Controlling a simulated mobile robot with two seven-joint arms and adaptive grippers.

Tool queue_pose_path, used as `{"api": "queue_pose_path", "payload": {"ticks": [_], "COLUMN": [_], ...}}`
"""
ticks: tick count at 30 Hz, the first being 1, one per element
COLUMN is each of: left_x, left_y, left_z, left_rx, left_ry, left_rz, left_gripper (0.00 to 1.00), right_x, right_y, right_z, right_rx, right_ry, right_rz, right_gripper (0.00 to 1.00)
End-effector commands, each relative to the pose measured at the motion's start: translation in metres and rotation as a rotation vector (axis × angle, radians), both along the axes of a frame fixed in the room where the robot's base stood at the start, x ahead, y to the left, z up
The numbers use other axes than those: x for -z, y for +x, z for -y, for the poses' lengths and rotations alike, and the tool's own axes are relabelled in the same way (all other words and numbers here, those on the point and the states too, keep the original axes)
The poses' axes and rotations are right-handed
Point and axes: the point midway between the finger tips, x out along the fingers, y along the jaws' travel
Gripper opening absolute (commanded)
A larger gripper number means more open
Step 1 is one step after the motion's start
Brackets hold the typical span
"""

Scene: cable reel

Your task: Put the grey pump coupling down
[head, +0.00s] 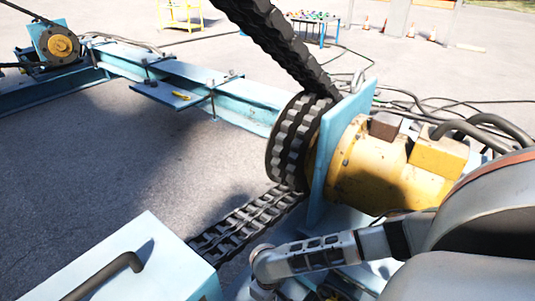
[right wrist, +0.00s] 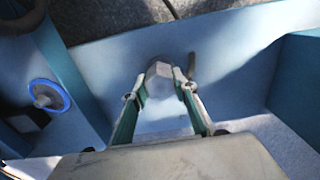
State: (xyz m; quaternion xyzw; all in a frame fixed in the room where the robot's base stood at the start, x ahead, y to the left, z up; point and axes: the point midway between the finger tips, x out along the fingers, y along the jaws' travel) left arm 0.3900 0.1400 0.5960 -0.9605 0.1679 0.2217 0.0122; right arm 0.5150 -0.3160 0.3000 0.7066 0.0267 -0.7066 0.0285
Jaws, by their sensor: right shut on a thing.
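In the right wrist view my right gripper (right wrist: 160,82) is shut on a small grey, faceted piece, the grey pump coupling (right wrist: 158,71), held between its fingertips. Behind it is a light blue metal surface; whether the coupling touches it I cannot tell. In the head view my right arm comes in from the right and its wrist end is at the bottom middle; the fingertips and coupling cannot be made out there. My left gripper is not in view.
A black chain (head: 245,222) runs around a sprocket (head: 291,140) beside a yellow motor (head: 365,165). A light blue box (head: 150,262) with a dark handle stands at the lower left. In the wrist view, a blue round fitting (right wrist: 47,95) is at left.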

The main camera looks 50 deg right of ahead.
Motion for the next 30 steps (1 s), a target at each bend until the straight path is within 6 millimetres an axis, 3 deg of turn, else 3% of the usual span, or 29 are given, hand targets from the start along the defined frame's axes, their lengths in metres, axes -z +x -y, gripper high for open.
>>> {"api": "queue_pose_path", "payload": {"ticks": [2,3,5,18,22,25,30], "left_x": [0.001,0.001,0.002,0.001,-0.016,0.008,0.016], "left_y": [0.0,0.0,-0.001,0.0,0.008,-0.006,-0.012], "left_z": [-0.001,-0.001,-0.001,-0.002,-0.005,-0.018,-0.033], "left_rx": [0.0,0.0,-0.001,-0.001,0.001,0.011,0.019], "left_ry": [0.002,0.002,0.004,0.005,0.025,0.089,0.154], "left_rz": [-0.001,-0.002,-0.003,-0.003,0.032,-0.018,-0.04], "left_gripper": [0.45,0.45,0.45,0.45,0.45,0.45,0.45], "right_x": [0.003,0.003,0.003,-0.004,-0.031,-0.055,-0.09], "right_y": [0.0,0.0,-0.001,0.0,0.006,0.008,0.008], "right_z": [-0.001,-0.001,0.0,0.0,0.0,0.0,-0.001], "right_rx": [0.0,0.0,-0.001,0.0,0.0,0.0,0.0], "right_ry": [0.001,0.001,0.001,-0.001,0.0,-0.001,0.0], "right_rz": [0.0,0.0,-0.001,0.0,0.013,0.018,0.018], "right_gripper": [0.0,0.33,0.45,0.45,0.45,0.45,0.45]}}
